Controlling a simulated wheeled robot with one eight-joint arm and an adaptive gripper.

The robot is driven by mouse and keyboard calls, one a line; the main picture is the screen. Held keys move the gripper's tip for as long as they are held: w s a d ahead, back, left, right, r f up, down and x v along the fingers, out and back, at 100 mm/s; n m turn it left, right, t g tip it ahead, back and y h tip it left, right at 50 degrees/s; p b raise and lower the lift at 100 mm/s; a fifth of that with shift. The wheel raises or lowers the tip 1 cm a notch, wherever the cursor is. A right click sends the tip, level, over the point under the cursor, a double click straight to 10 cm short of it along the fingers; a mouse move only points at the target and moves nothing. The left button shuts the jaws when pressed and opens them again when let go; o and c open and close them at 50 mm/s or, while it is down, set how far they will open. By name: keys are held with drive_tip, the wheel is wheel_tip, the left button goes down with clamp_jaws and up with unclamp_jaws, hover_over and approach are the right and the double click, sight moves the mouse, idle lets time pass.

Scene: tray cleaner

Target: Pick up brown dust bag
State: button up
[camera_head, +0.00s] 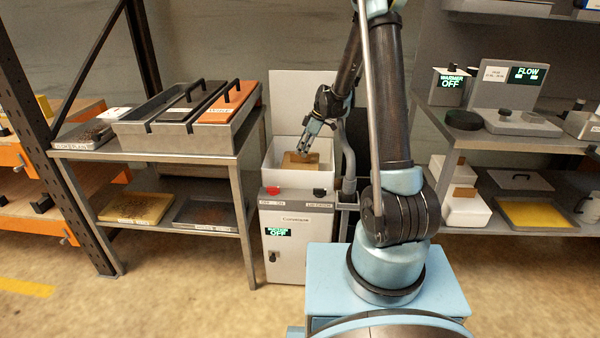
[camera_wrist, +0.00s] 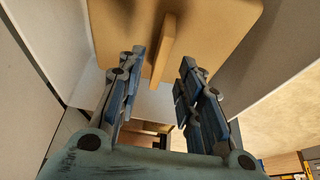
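The brown dust bag (camera_head: 300,161) sits inside the open white box of the cabinet in the head view. In the wrist view the bag is a tan flat piece (camera_wrist: 215,25) with a raised tan ridge (camera_wrist: 163,52) on it. My gripper (camera_wrist: 160,68) is open, with one finger on each side of the ridge's near end and gaps to both. In the head view my gripper (camera_head: 304,149) reaches down into the box from above, at the bag. Whether the fingertips touch the bag is not clear.
White walls of the box (camera_head: 268,160) stand close around the gripper. The cabinet (camera_head: 290,235) below has a red knob (camera_head: 271,190) and an OFF display. A metal rack with trays (camera_head: 205,125) stands left; shelves with boxes and equipment (camera_head: 520,122) stand right.

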sight(300, 165)
drive_tip(key=shift+x, duration=1.85)
drive_tip(key=shift+d+f, duration=0.1)
clamp_jaws()
